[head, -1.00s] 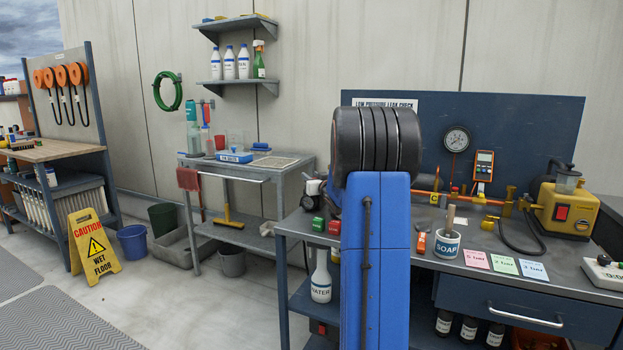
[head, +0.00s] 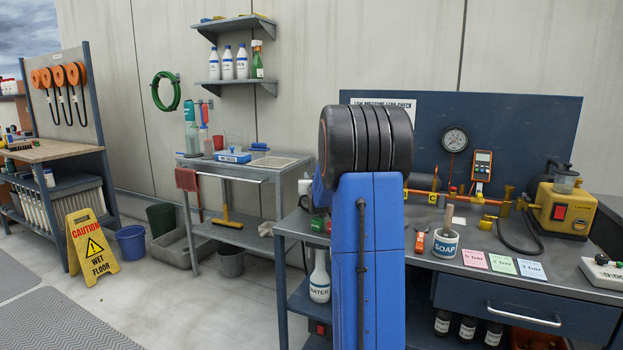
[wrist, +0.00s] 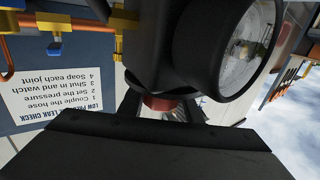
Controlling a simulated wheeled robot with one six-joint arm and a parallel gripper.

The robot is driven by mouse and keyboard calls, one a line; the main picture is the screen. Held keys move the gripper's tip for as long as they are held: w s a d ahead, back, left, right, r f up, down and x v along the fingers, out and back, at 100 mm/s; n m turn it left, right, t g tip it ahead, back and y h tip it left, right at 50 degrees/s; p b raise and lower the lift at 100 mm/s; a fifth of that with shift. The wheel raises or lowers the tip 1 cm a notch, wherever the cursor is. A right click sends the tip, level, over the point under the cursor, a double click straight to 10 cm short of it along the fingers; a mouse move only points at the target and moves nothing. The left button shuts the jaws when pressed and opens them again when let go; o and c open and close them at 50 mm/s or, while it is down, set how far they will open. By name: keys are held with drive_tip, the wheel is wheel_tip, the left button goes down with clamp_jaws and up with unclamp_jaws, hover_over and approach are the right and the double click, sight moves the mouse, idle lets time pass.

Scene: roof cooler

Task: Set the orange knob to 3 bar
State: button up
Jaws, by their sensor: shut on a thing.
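In the wrist view, which looks upside down, an orange-red knob (wrist: 162,103) shows below a dark regulator body (wrist: 155,45). My gripper (wrist: 162,112) is shut on the knob, with a dark finger on each side. Much of the knob is hidden by the fingers and the dark wrist part in front. A round gauge (wrist: 232,45) sits beside the body; its face is seen at a slant and I cannot read its needle. In the head view my own blue arm hides the gripper and the knob.
A brass pipe line (head: 425,193) runs along the blue back board (head: 540,125), with a second gauge (head: 454,139) above it. The soap pot (head: 445,243), pink, green and blue cards (head: 531,269) and a yellow pump (head: 562,210) stand on the bench right of my arm.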

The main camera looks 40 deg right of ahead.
drive_tip(key=shift+s+d+m+g+h, duration=0.1)
drive_tip(key=shift+d+m+g+h, duration=0.05)
drive_tip(key=shift+m+g+h, duration=0.35)
drive_tip(key=shift+s+d+m+g+h, duration=0.1)
drive_tip(key=shift+m+g+h, duration=0.3)
drive_tip(key=shift+m+h, duration=0.15)
drive_tip(key=o, duration=1.1)
drive_tip(key=shift+c, duration=0.2)
wheel_tip(320, 180, up, 10)
